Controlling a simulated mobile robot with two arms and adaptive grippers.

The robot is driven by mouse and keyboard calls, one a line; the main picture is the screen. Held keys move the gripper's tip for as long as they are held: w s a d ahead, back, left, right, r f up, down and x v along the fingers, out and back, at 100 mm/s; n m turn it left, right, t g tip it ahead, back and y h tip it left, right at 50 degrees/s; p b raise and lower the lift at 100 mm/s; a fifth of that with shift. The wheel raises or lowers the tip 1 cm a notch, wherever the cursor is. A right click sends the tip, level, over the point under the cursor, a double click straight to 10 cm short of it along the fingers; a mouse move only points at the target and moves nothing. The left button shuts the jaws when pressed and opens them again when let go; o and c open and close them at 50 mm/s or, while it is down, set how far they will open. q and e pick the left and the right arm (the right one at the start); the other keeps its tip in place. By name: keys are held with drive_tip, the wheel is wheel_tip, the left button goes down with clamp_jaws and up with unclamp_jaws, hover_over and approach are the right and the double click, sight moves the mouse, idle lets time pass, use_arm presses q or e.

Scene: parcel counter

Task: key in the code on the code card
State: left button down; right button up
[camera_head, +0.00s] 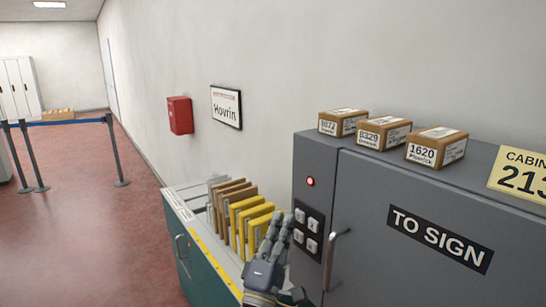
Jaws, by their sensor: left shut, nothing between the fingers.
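A dark keypad panel (308,229) with several pale square buttons is on the front of the grey cabinet (370,220), left of its door handle. A red light (310,181) glows above the keypad. The yellow code card (520,176) at the right edge reads "CABIN" and "213"; the picture edge cuts it off, so any further characters are hidden. My left gripper (284,217) is shut and empty, its fingertips just left of the keypad. I cannot tell whether it touches the panel. My right gripper is not in view.
Labelled boxes (437,147) stand on top of the cabinet. The door bears a "TO SIGN" label (440,238). Yellow and brown folders (247,222) stand upright on the green counter (196,262) left of my gripper. A red box (180,115) hangs on the wall.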

use_arm(q)
drive_tip(key=shift+w+d, duration=0.1)
drive_tip(key=shift+d, duration=0.05)
drive_tip(key=shift+w+d, duration=0.2)
drive_tip(key=shift+d, duration=0.05)
drive_tip(key=shift+b, duration=0.3)
idle(0.4)
drive_tip(key=shift+a, duration=0.1)
drive_tip(key=shift+s+a, duration=0.3)
drive_tip(key=shift+s, duration=0.05)
drive_tip(key=s+a+p, duration=0.1)
drive_tip(key=s+a, duration=0.2)
drive_tip(key=a, duration=0.2)
drive_tip(key=shift+s+p, duration=0.25)
drive_tip(key=shift+p, duration=0.15)
